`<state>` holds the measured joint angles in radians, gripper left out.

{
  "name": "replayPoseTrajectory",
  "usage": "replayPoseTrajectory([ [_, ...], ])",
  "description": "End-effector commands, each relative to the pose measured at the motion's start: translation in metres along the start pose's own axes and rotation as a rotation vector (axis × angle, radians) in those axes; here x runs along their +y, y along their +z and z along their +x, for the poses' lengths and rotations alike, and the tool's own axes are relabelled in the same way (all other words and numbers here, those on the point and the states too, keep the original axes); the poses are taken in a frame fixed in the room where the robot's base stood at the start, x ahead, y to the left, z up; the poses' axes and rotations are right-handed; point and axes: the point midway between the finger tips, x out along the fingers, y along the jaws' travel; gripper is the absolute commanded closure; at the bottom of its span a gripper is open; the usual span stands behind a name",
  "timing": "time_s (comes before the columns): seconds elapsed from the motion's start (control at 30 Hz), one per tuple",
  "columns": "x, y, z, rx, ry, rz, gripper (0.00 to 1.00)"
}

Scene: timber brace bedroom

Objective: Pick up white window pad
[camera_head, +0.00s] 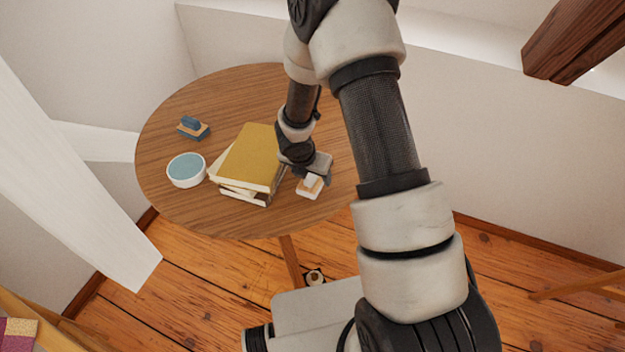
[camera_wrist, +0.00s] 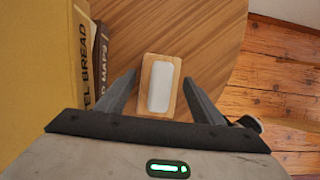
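The white window pad (camera_wrist: 160,87) is a pale rounded block on a light wooden base. It lies on the round wooden table, right of the stack of books, and also shows in the head view (camera_head: 310,185). My gripper (camera_wrist: 158,92) is open above it in the wrist view, with one dark finger on each side of the pad. In the head view my gripper (camera_head: 310,172) is just behind and above the pad and partly covers it. I cannot tell how far the fingertips are above the table.
The book stack (camera_head: 248,160), topped by a yellow book, stands close to the left of my gripper. A round white tin with a blue top (camera_head: 186,170) and a blue pad on a wooden base (camera_head: 193,128) lie farther left. The round table's edge (camera_wrist: 232,50) is close on the right.

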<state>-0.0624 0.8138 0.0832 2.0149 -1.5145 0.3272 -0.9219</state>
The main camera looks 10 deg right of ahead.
Motion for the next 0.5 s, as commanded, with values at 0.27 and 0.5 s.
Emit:
replayPoseTrajectory([
  [0.27, 0.0001, 0.0001, -0.0004, 0.0, 0.0, 0.0, 0.76],
  [0.5, 0.0005, 0.0037, -0.0081, -0.002, 0.001, 0.002, 0.77],
])
